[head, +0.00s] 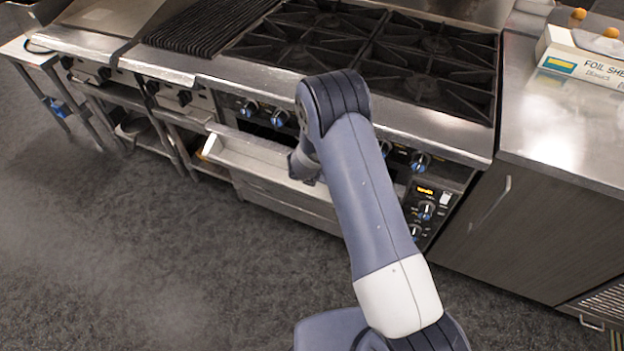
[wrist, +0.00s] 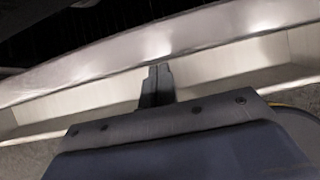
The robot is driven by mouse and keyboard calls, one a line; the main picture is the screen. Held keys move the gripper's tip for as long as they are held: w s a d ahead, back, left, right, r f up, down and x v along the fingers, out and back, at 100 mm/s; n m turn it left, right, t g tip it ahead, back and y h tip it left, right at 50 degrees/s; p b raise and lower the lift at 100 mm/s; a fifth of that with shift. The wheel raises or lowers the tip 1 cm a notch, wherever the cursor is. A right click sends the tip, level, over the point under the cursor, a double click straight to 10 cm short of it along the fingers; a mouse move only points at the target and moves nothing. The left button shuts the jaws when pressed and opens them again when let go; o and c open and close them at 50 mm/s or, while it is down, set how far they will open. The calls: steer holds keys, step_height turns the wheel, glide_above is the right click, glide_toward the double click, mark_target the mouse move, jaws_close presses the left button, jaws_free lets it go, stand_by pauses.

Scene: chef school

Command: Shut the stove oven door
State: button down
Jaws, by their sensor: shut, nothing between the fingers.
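The stove (head: 400,110) stands across the upper middle of the head view, with black burner grates on top and knobs along its front. Its oven door (head: 285,200) is below the knobs, with a pale metal ledge along its top that juts out from the front. How far the door stands open is hard to tell. My gripper (wrist: 158,72) is shut and empty in the wrist view. Its fingertips reach the pale trough beside a long metal bar (wrist: 215,40); whether they touch is unclear. In the head view my arm hides the fingers and part of the door.
A steel counter and cabinet (head: 530,220) stand to the right of the stove, with a foil box (head: 585,62) on top. A griddle and open shelves (head: 140,130) are to the left. The grey floor (head: 130,250) in front is clear.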

steer(key=w, duration=0.1)
steer(key=w+d+r+p, duration=0.1)
steer(key=shift+w+d, duration=0.15)
steer(key=shift+w, duration=0.15)
steer(key=shift+w+d+f+p, duration=0.15)
steer(key=shift+w+p, duration=0.15)
steer(key=shift+w, duration=0.05)
